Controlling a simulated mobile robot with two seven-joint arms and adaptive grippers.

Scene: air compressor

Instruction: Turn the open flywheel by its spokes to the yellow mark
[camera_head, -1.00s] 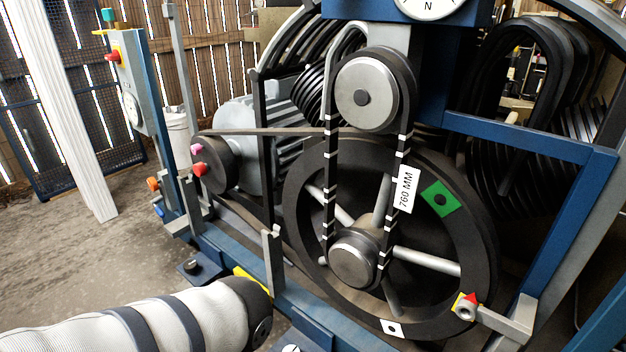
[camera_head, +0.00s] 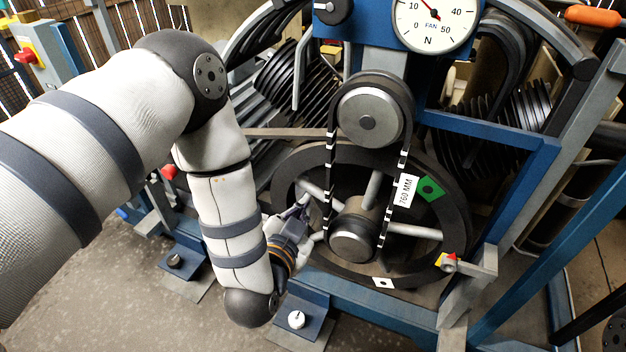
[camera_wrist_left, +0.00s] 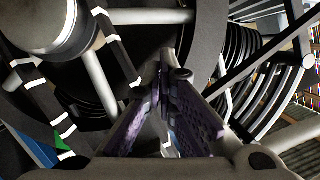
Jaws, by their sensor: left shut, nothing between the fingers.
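The dark flywheel (camera_head: 458,205) stands upright in the blue frame, with grey spokes (camera_head: 415,231) around a silver hub (camera_head: 353,240). A green patch (camera_head: 430,188) is at its upper right and a white patch (camera_head: 384,283) at the bottom. My left gripper (camera_head: 303,206) is at the wheel's left side, near the spokes. In the left wrist view, its purple fingers (camera_wrist_left: 172,78) are together and empty near the rim and a spoke (camera_wrist_left: 150,17); contact is unclear. My right gripper is out of view.
A belt with white stripes (camera_head: 331,190) runs from the upper pulley (camera_head: 370,118) down in front of the wheel. A grey bracket (camera_head: 478,262) juts out at the pointer. A blue frame bar (camera_head: 380,299) crosses below. Open floor (camera_head: 130,300) lies at lower left.

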